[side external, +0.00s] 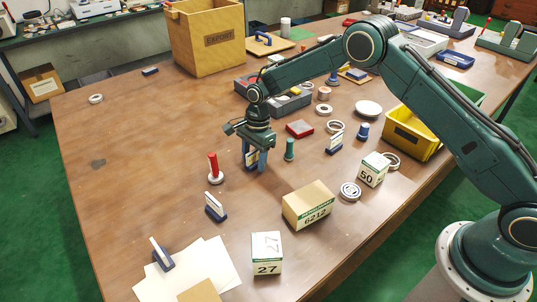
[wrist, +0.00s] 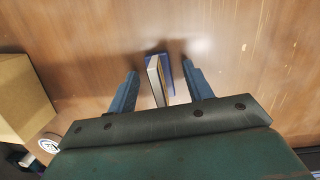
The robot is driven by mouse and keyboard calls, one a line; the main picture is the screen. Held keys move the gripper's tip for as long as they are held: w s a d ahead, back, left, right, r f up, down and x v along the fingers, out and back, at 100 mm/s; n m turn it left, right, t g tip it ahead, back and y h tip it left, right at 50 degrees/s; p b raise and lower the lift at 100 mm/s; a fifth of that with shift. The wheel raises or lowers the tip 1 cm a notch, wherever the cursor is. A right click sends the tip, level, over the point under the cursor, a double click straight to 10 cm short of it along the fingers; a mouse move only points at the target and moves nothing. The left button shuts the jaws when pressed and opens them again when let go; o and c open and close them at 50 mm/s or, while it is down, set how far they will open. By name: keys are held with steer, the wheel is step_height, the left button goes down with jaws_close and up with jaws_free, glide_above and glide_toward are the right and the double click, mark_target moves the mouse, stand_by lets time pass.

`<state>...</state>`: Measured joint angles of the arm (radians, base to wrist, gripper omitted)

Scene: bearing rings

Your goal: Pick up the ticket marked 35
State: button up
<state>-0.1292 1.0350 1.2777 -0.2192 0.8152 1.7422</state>
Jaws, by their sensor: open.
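My gripper (side external: 253,167) is open and low over the table, with its fingers on either side of a ticket (side external: 251,158). In the wrist view this ticket, a pale card in a blue base (wrist: 158,78), stands between the two open fingers of my gripper (wrist: 160,70), with gaps on both sides. Its number does not show. Similar tickets in blue bases stand in front of my gripper (side external: 215,207), at the front left (side external: 161,255) and to the right (side external: 335,142); I cannot read their numbers.
A red-handled stamp (side external: 214,170) stands left of my gripper and a green peg (side external: 289,150) close to its right. A 6212 carton (side external: 308,206), a 27 box (side external: 267,254) and a 50 box (side external: 374,170) stand nearer the front. The table's left side is mostly clear.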

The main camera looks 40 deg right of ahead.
steer(key=c, duration=1.1)
steer(key=shift+r, duration=0.1)
step_height(320, 180, up, 20)
stand_by(0.6)
